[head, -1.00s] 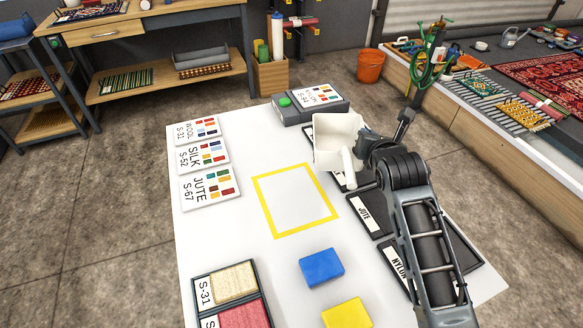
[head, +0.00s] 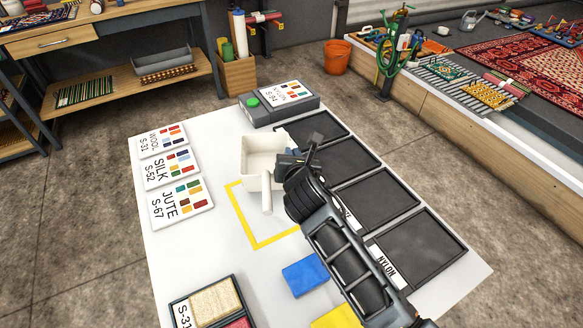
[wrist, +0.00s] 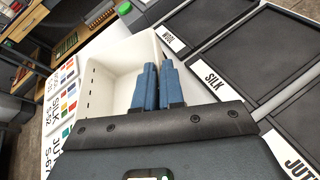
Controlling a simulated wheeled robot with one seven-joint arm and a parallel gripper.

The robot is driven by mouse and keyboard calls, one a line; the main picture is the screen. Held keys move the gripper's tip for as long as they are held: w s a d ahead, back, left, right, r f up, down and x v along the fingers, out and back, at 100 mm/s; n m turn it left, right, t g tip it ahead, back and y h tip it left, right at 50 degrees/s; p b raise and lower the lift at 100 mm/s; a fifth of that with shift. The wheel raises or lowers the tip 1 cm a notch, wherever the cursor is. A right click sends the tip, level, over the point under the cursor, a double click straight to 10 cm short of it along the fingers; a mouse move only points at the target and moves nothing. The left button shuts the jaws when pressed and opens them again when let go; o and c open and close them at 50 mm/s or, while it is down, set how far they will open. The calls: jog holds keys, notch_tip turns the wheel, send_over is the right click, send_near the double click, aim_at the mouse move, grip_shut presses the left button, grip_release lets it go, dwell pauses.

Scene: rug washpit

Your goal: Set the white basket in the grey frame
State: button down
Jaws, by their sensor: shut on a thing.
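The white basket (head: 257,165) is an open, square-sided tub with a white handle (head: 267,196) on its near side. My gripper (head: 288,162) is shut on its right wall; in the wrist view the blue fingers (wrist: 157,85) pinch the rim of the basket (wrist: 106,90). The basket appears upright and covers the far part of a yellow square outline (head: 242,220) on the white table. Whether its bottom touches the table cannot be told. The only outline I see is yellow; I see no clearly grey frame.
Dark trays labelled with fibre names, one marked NYLON (head: 418,250), line the right of the white table (head: 190,255). Sample cards (head: 180,205) lie left. A grey box with a green button (head: 278,104) stands behind. Blue (head: 304,276) and yellow (head: 337,318) blocks lie in front.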

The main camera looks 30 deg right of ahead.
aim_at(267, 176)
jog(key=shift+a+f+b, duration=0.1)
jog(key=shift+f+b, duration=0.2)
jog(key=shift+f, duration=1.65)
jog(key=c, duration=1.2)
grip_release()
jog(key=shift+f, duration=0.1)
jog(key=shift+c, duration=0.2)
jog(key=v, duration=1.2)
